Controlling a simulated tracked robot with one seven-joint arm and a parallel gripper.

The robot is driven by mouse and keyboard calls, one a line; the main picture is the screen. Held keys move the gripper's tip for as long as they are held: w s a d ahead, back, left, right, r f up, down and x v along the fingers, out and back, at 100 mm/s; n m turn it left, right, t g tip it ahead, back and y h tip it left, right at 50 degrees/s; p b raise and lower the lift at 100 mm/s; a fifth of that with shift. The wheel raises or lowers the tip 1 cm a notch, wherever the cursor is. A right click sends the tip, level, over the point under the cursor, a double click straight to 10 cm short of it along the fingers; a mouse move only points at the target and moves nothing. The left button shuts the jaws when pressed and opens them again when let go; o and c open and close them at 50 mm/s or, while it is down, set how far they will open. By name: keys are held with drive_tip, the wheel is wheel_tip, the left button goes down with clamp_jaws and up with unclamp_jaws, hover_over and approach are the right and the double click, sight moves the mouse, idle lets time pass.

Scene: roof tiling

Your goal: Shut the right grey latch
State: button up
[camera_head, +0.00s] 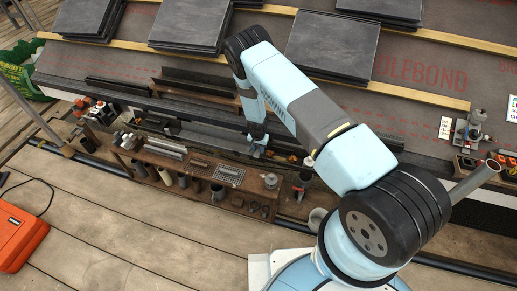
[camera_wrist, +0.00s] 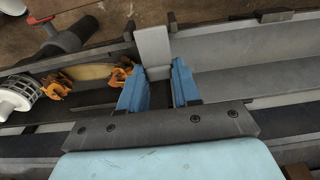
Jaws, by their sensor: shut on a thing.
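The right grey latch (camera_wrist: 153,47) is a pale grey upright tab in the wrist view, set at the edge of a dark grey metal channel. My gripper (camera_wrist: 158,73) has its two blue fingers on either side of the tab's lower part, shut on it. In the head view my gripper (camera_head: 257,148) reaches down over the long gutter-like channel behind the wooden bench. The latch is too small and too covered by my gripper to make out there. The wrist view does not show clearly whether the latch is fully closed.
Orange clips (camera_wrist: 122,73) and a white ribbed cylinder (camera_wrist: 17,97) lie left of the fingers. A dark pipe piece (camera_wrist: 68,40) lies behind. A bench (camera_head: 200,170) with tools stands in front. Slate stacks (camera_head: 333,45) rest on the roof. An orange case (camera_head: 18,238) lies at left.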

drive_tip(key=shift+w+f+g, duration=0.15)
drive_tip(key=shift+w+g, duration=0.15)
drive_tip(key=shift+g, duration=0.2)
drive_tip(key=shift+y, duration=0.3)
drive_tip(key=o, duration=1)
drive_tip(key=shift+s+f, duration=0.1)
drive_tip(key=shift+o, duration=0.2)
wheel_tip(320, 180, up, 14)
drive_tip(key=shift+f, duration=0.15)
drive_tip(key=shift+d, duration=0.1)
